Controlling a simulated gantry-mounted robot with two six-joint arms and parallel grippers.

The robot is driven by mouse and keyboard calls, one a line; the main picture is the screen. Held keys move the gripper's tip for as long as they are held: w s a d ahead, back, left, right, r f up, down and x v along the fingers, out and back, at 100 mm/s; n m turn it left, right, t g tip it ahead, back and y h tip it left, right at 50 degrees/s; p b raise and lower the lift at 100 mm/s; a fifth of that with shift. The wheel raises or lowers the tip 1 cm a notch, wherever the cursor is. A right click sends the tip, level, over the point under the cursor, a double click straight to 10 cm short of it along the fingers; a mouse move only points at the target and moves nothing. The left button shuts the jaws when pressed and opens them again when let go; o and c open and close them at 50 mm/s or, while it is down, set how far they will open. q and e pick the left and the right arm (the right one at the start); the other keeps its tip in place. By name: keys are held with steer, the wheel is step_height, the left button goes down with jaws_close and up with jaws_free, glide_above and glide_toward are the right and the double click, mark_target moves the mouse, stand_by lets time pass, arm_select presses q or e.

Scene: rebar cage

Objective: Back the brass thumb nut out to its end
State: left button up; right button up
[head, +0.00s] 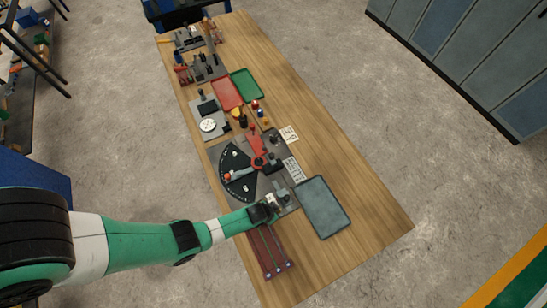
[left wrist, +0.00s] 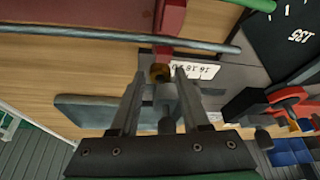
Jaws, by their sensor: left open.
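The brass thumb nut (left wrist: 160,72) shows in the left wrist view as a small gold-brown ring, just beyond and between the fingertips. A grey cylindrical part (left wrist: 165,98) lies in line with it, between the fingers. My left gripper (left wrist: 158,80) is open, one finger on each side of the nut's line; I cannot tell whether either finger touches it. In the head view my left gripper (head: 272,208) is over the near end of the dark fixture plate, and the nut is too small to make out. My right gripper is not in view.
A blue-grey tray (head: 323,206) lies right of the gripper. A dark red block with long rods (head: 266,250) lies in front. A black dial plate with a red lever (head: 258,162) is behind. Red (head: 227,94) and green (head: 246,85) trays lie farther back. The table's right side is clear.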

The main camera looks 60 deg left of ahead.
arm_select(q)
steer(key=p+v, duration=0.5)
steer(key=v, duration=0.6)
steer(key=shift+r, duration=0.15)
steer(key=shift+w, duration=0.1)
